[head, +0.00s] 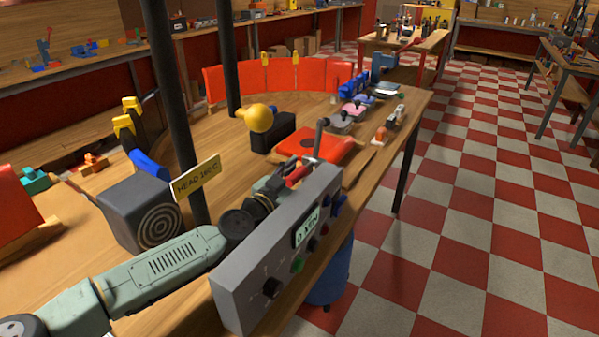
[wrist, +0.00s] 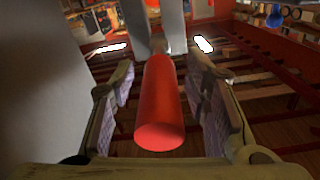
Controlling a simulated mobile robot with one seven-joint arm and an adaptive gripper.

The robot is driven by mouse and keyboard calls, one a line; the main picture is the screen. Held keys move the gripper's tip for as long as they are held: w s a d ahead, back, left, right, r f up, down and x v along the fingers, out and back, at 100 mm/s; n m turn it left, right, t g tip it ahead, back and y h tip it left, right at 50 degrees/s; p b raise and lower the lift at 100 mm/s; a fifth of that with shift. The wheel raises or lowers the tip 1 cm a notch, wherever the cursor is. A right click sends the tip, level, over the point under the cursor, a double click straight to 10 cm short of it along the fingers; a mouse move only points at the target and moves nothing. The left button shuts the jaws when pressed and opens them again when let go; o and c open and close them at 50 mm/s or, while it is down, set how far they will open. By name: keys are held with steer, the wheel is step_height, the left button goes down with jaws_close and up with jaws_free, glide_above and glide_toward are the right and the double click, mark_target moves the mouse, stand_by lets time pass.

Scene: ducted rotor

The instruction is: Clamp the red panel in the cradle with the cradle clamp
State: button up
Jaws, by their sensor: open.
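A red panel (head: 335,153) with a dark round spot lies flat on the bench, beyond the grey control box. A grey upright metal piece (head: 320,132) stands at its near edge, apparently part of the cradle clamp. A red grip (head: 298,174), apparently the clamp's handle, shows at my gripper (head: 279,184). In the wrist view the red handle (wrist: 160,108) is a cylinder with its round end toward me. It lies between the two open fingers of my gripper (wrist: 162,110), with a gap on both sides. The cradle is mostly hidden.
The grey control box (head: 275,255) with knobs and a display stands close beside my arm. Curved red panels (head: 312,75) stand behind. Black posts rise from the bench.

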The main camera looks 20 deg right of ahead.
steer(key=shift+c, duration=0.4)
jaws_close()
stand_by(0.4)
